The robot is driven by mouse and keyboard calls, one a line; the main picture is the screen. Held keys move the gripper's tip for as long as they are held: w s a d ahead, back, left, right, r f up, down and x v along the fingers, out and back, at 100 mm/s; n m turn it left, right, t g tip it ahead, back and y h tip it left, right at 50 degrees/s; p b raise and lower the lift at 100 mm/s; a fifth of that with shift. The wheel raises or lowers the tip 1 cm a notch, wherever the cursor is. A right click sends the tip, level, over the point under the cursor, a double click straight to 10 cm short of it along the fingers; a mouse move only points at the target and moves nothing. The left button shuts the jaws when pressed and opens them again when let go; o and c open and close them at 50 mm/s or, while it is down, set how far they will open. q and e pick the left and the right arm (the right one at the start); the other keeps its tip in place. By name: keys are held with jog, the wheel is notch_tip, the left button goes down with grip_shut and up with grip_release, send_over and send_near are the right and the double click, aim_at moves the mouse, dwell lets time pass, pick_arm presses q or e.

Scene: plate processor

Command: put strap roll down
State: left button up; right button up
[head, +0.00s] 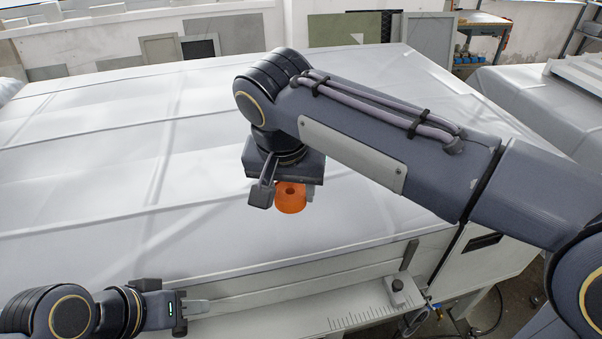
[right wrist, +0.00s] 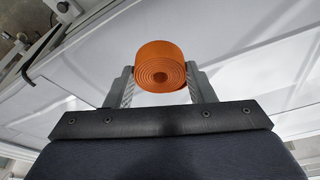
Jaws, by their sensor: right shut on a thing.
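The strap roll (head: 291,198) is a small orange coil of wound strap. My right gripper (head: 281,196) is shut on it over the front part of the white covered surface (head: 110,215). In the right wrist view the strap roll (right wrist: 160,66) sits between the two fingers of the right gripper (right wrist: 161,88), its spiral end facing the camera. I cannot tell whether the roll touches the surface below. My left gripper (head: 196,306) is at the lower left, by the front edge of the machine, away from the roll. Its finger opening is not clear.
The white surface is wide and clear, with a few raised seams. A pale front ledge (head: 350,312) with slots and a small knob (head: 397,285) runs along the near edge. Flat panels (head: 345,29) lean at the back wall. A workbench (head: 484,22) stands at the back right.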

jog(key=w+d+f, duration=0.2)
jog(key=w+d, duration=0.1)
jog(key=w, duration=0.1)
jog(key=p, duration=0.1)
send_over(318, 210)
jog(key=s, duration=0.2)
jog(key=x, duration=0.3)
jog(key=s+x, duration=0.1)
jog(key=x, duration=0.1)
jog(key=shift+a+f, duration=0.15)
jog(key=shift+a, duration=0.05)
jog(key=x, duration=0.3)
jog(key=shift+s+d+f, duration=0.1)
jog(key=shift+d+f, duration=0.05)
jog(key=shift+f, duration=0.25)
jog(key=shift+f, duration=0.25)
jog(key=o, duration=1)
jog(key=shift+r, duration=0.1)
